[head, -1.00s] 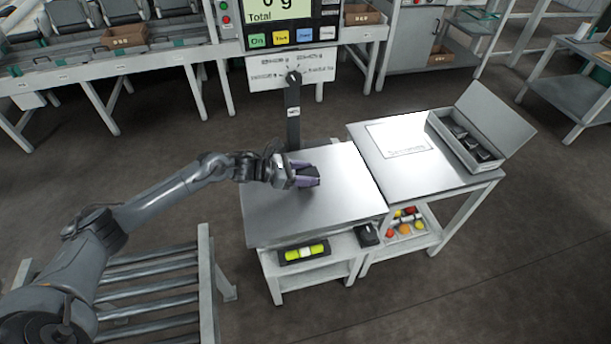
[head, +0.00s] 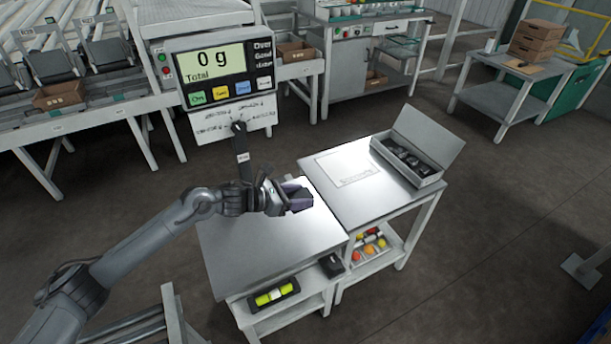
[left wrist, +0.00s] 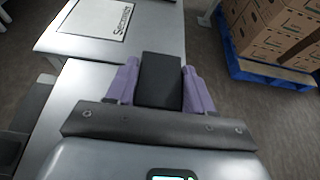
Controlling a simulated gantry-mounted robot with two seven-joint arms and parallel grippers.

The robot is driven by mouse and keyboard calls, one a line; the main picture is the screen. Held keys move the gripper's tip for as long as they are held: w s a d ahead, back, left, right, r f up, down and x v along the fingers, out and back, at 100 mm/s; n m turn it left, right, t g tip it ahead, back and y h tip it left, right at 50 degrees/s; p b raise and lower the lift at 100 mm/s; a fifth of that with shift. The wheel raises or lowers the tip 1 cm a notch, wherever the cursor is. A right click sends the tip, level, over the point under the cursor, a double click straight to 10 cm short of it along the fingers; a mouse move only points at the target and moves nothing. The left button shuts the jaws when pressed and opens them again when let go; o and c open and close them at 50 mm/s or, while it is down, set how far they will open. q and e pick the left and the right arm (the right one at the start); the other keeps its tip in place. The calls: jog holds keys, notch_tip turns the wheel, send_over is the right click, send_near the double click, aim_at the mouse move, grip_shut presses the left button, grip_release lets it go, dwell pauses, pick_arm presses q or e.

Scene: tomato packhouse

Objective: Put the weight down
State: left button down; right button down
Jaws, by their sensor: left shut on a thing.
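My left gripper (head: 299,197) is shut on a weight, a dark block that stands out between the purple fingers in the left wrist view (left wrist: 160,80). In the head view the gripper is in front of the scale's right part, near its edge towards the side table; the block is mostly hidden there by the fingers. The scale plate (head: 250,258) is otherwise bare, and its display (head: 213,60) reads 0 g. The side table (head: 343,207) holds a pale labelled mat (head: 347,168) and an open case (head: 428,180) with dark weights. My right gripper is not in view.
The case's raised lid (head: 428,138) stands at the side table's far right. A post (head: 243,165) rises behind the scale. Shelves below hold a yellow-green item (head: 273,294) and several coloured fruits (head: 369,250). The mat is clear.

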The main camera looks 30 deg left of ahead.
pick_arm(q)
jog(key=shift+w+d+r, duration=0.2)
jog(key=shift+d+r, duration=0.2)
jog(key=shift+s+d+f+p, duration=0.1)
jog(key=shift+s+f+p, duration=0.3)
jog(key=shift+p, duration=0.25)
jog(key=shift+s+d+f+p, duration=0.2)
jog(key=shift+s+f+p, duration=0.25)
jog(key=shift+s+p, duration=0.3)
jog(key=s+d+r+p, duration=0.8)
jog(key=s+r+p, duration=0.1)
jog(key=s+r, duration=0.15)
notch_tip(320, 180, up, 34)
jog(key=w+a+n+t+y+p, duration=0.1)
jog(key=n+y+p, duration=0.6)
jog(key=p, duration=3.1)
jog(key=shift+w+a+t+y, duration=0.2)
jog(key=shift+w+t+y, duration=0.1)
jog(key=shift+t, duration=0.5)
